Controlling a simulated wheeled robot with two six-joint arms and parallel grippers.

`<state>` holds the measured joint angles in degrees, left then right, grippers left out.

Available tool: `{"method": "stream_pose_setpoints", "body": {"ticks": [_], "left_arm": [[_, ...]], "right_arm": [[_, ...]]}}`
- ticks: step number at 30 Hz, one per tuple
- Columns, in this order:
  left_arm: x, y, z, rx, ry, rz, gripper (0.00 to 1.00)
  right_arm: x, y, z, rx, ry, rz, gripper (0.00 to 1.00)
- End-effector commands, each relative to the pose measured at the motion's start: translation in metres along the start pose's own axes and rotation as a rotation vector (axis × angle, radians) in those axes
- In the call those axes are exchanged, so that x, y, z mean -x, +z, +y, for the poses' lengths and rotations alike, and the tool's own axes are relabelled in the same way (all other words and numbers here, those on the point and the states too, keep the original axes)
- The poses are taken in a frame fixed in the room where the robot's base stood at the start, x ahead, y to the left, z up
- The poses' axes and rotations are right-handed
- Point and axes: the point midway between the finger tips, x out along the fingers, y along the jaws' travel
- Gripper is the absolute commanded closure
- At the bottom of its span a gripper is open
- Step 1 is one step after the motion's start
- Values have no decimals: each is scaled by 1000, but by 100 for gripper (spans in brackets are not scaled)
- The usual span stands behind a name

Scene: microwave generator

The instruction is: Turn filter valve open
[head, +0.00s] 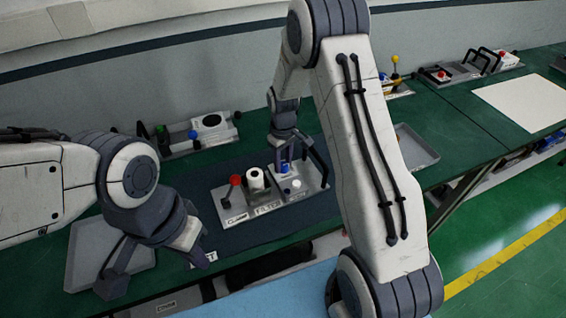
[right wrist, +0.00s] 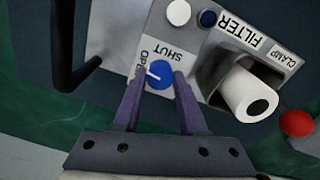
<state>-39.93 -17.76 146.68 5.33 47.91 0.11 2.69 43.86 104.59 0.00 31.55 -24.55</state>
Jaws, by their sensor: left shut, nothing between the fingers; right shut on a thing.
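The filter valve is a blue round knob (right wrist: 160,75) with a white pointer mark, on a panel plate lettered OPEN and SHUT. The pointer lies toward the left, on the OPEN side. My right gripper (right wrist: 154,84) is shut on the knob, a finger on each side. In the head view the right gripper (head: 285,161) comes down from above onto the blue knob (head: 285,169). The panel's FILTER label (right wrist: 240,32) is beside a white cylinder (right wrist: 249,95). My left gripper (head: 203,258) is shut and empty at the lower left, apart from the panel.
The white cylinder (head: 256,181), a red knob (head: 235,182) and a white knob (head: 296,185) stand close to the valve. A black handle (right wrist: 68,60) rises beside the panel. Grey trays (head: 416,147) lie on the green bench (head: 455,135). Other fixtures (head: 210,122) stand behind.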

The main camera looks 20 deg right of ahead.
Motion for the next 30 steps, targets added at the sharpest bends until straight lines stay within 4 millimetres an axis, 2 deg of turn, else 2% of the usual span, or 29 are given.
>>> {"method": "stream_pose_setpoints", "body": {"ticks": [12, 26, 27, 29, 30], "left_arm": [[-3, 0, 0, 0, 0, 0, 100], [-3, 0, 0, 0, 0, 0, 100], [-3, 0, 0, 0, 0, 0, 100], [-3, 0, 0, 0, 0, 0, 100], [-3, 0, 0, 0, 0, 0, 100]], "right_arm": [[1, 0, 0, 152, 1, 1, 100], [1, 0, 0, 164, 1, 1, 100], [1, 0, 0, 164, 1, 1, 55], [1, 0, 0, 164, 1, 1, 32], [1, 0, 0, 164, 1, 1, 29]]}}
